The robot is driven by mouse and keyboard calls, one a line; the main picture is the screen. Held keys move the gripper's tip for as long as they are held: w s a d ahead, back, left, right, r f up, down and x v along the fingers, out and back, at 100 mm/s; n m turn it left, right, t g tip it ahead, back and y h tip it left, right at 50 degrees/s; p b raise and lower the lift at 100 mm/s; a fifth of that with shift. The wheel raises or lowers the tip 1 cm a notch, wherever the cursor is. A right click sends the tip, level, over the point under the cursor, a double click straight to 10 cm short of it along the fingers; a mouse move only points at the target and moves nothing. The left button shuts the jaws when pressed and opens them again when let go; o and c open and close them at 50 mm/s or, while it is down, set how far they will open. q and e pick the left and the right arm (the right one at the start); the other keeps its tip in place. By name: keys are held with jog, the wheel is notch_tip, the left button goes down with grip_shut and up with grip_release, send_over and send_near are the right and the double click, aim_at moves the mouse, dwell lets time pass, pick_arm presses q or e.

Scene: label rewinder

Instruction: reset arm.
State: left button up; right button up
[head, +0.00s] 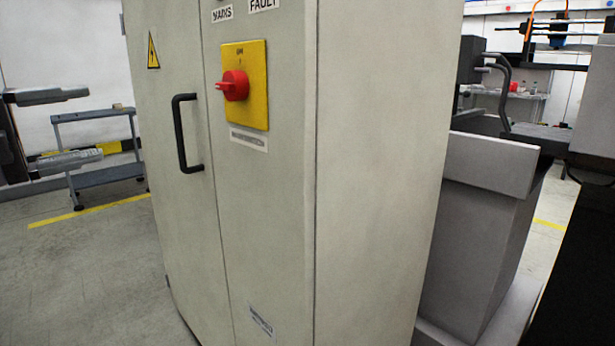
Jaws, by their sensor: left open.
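My left gripper (95,123) comes in at the left edge of the head view. Its two grey fingers are spread wide apart, one above the other, with nothing between them. It is left of the tall beige cabinet (380,150) and apart from the black door handle (183,133). A red rotary switch (234,86) on a yellow plate (257,70) is on the cabinet front, right of the handle. My right gripper does not show.
The cabinet fills the middle of the view, close in front. A grey shelf cart (105,180) stands behind my left gripper. A grey machine (480,220) stands right of the cabinet. Bare floor (80,280) lies at the lower left, with a yellow line.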

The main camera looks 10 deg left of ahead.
pick_arm(q)
jog(key=w+d+f+n+t+y, duration=0.1)
jog(key=w+d+f+n+y, duration=0.15)
jog(key=f+n, duration=0.75)
jog(key=w+d+f+n+t+y, duration=0.1)
jog(key=w+d+f+n, duration=0.15)
jog(key=f, duration=1.55)
jog(key=s+d+f+n+g+y, duration=0.25)
jog(key=s+d+f+n, duration=0.45)
jog(key=f, duration=0.5)
jog(key=s+d+f+n+g+y, duration=0.25)
jog(key=s+d+f+n, duration=0.2)
jog(key=s+f, duration=0.65)
notch_tip(320, 180, up, 14)
jog(key=s+a+n+y+p, duration=0.1)
jog(key=a+p, duration=0.1)
jog(key=p, duration=1.9)
jog(key=shift+s+a+f, duration=0.25)
jog(key=shift+a, duration=0.05)
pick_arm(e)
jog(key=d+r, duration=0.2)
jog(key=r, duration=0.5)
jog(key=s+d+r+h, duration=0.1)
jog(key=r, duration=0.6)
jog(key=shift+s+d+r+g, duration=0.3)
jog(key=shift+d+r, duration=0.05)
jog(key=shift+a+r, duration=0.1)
